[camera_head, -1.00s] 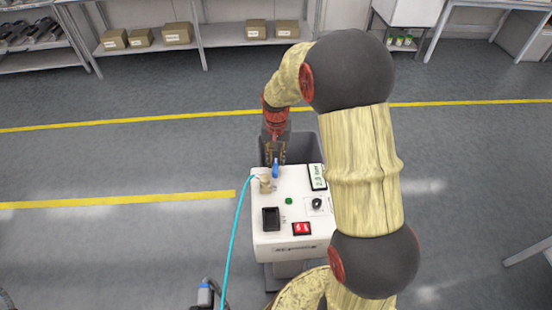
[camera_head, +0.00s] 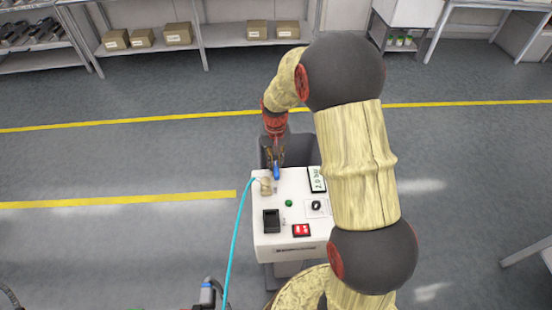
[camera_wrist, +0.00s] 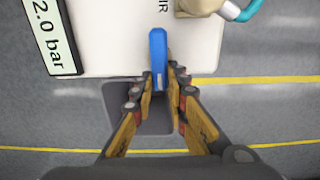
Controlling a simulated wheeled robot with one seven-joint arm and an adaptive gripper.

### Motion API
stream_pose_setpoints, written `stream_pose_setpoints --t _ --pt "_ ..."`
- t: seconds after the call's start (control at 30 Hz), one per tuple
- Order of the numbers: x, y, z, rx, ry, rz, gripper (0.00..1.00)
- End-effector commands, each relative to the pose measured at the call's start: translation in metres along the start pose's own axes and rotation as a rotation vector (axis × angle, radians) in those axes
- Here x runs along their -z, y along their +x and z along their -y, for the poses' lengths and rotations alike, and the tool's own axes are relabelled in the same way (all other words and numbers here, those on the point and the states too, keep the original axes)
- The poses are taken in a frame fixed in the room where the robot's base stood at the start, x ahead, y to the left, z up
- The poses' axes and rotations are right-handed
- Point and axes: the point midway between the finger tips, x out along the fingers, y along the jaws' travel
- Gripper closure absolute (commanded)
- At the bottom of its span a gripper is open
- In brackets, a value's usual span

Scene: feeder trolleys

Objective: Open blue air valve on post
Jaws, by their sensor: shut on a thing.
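The blue air valve handle (camera_wrist: 158,58) stands out from the edge of the white panel in the wrist view. It also shows in the head view (camera_head: 276,171) as a small blue lever at the back of the post's top. My gripper (camera_wrist: 163,82) is shut on the near end of the handle, one finger on each side. In the head view my gripper (camera_head: 272,158) reaches the handle from behind the post. The white post (camera_head: 264,225) has a brass fitting (camera_head: 266,186) beside the valve. The display (camera_wrist: 51,30) reads 2.0 bar.
A cyan hose (camera_head: 234,235) runs from the fitting down toward the front. The panel also bears a red switch (camera_head: 301,230), a green button (camera_head: 289,203) and a black knob (camera_head: 316,206). A grey bin (camera_wrist: 150,125) stands behind the post. Open floor lies around.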

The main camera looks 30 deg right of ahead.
Motion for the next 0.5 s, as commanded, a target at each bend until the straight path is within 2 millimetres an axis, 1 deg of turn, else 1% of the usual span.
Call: stream_pose_setpoints --t 0.27,0.3,0.5 --pt "0.0006 0.0001 0.0003 0.000 -0.006 -0.002 1.00" --pt "0.0006 0.0001 0.0003 0.000 -0.006 -0.002 0.83" --pt "0.0005 0.0000 0.0003 0.000 -0.005 -0.002 0.72"
